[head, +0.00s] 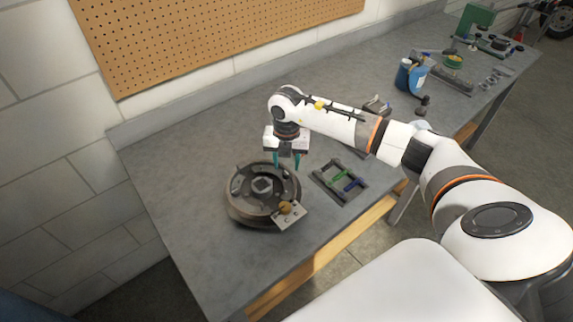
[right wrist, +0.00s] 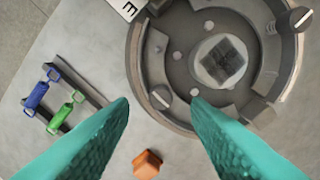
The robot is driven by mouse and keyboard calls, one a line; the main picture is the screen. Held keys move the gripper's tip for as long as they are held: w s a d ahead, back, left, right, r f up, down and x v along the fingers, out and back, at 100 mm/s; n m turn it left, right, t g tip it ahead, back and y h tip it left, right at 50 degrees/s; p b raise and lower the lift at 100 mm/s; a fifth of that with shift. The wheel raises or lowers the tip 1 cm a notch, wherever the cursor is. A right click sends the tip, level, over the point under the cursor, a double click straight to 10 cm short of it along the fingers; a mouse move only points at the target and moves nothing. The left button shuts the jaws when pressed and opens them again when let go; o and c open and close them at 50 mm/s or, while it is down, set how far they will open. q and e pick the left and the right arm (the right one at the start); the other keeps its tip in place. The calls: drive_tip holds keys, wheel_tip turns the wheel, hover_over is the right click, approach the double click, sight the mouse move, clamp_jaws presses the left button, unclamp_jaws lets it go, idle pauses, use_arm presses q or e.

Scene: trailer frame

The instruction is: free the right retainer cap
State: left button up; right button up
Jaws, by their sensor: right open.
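The round brake drum assembly (head: 235,211) lies flat on the grey bench; the right wrist view shows part of it (right wrist: 137,55). Inside its rim, a small round retainer cap with a slot or bar (right wrist: 162,97) sits on the side towards the tray, which looks like the right one. Another cap (right wrist: 300,18) sits across the drum. My right gripper (head: 287,161) points down over the drum's right back edge, open and empty. In the right wrist view its teal fingertips (right wrist: 160,103) appear either side of the near cap, apart from it. My left gripper is not visible.
A dark tray (head: 338,196) with green and blue parts lies right of the drum. An orange block (right wrist: 147,163) lies near the drum. The bench left of the drum is clear.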

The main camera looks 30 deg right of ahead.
sight(286, 172)
drive_tip(key=shift+f+p, duration=0.3)
drive_tip(key=shift+f, duration=1.45)
clamp_jaws()
